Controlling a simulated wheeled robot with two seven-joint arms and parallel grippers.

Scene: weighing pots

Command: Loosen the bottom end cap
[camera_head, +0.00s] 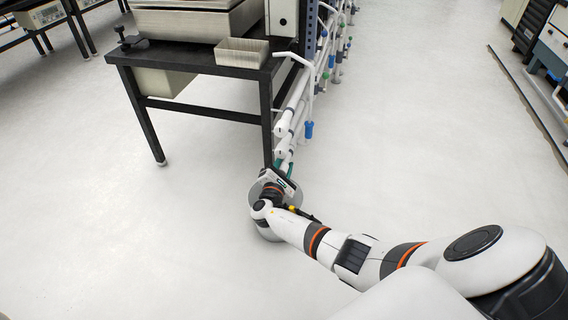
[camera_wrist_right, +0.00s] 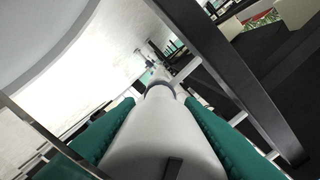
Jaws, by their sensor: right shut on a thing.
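A stack of white horizontal pipes runs along the rack beside the black table, their near ends facing me. The upper ends (camera_head: 282,128) and a lower end (camera_head: 281,150) show in the head view. My right gripper (camera_head: 284,168) is low at the bottom of this stack. In the right wrist view its green fingers (camera_wrist_right: 163,130) are on both sides of a wide white cylinder (camera_wrist_right: 160,140), shut on it. The cylinder appears to be the bottom end cap; a collar (camera_wrist_right: 160,88) and narrower pipe lie beyond. Whether the cap is loose cannot be told. My left gripper is not in view.
A grey round thing (camera_head: 266,234) is mostly hidden under my right wrist. The black table (camera_head: 190,64) bears a bin (camera_head: 242,53), and its leg (camera_head: 266,125) stands close to the pipes. The floor around is clear.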

